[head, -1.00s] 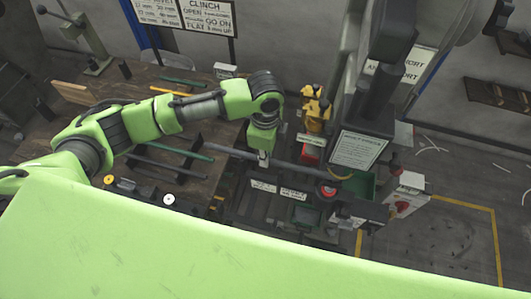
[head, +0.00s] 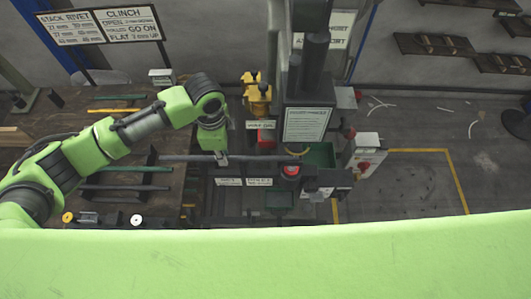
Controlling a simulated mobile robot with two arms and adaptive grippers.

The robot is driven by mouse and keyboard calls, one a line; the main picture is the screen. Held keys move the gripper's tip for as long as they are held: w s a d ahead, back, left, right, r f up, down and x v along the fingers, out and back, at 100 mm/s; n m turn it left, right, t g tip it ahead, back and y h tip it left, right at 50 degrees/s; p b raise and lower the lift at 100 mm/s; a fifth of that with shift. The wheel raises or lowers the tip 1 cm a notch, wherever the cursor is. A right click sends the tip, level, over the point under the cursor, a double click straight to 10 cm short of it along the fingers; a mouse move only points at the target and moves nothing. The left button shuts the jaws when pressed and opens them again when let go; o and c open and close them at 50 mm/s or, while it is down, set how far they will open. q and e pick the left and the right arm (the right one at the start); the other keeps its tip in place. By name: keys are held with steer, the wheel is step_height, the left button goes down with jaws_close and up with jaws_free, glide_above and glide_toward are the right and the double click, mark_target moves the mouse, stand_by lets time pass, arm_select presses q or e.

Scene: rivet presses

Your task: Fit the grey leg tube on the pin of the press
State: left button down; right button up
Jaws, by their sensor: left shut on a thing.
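The grey leg tube (head: 256,158) lies level across the front of the press (head: 308,122). My left gripper (head: 222,158) points down and is shut on the tube between its ends. The tube's right end is close to the press, just above a red round button (head: 291,171). The pin is too small or hidden to make out, so I cannot tell whether the tube's end touches it. My right gripper is not in view.
A wooden bench (head: 120,148) with several coloured tubes is at left. A yellow device (head: 257,95) and a red box (head: 266,138) stand behind the tube. A green bin (head: 320,155) and a white control box (head: 367,155) are at right.

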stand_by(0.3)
arm_select(q)
steer(key=c, duration=2)
jaws_free()
steer(key=shift+o, duration=0.2)
step_height(320, 180, up, 12)
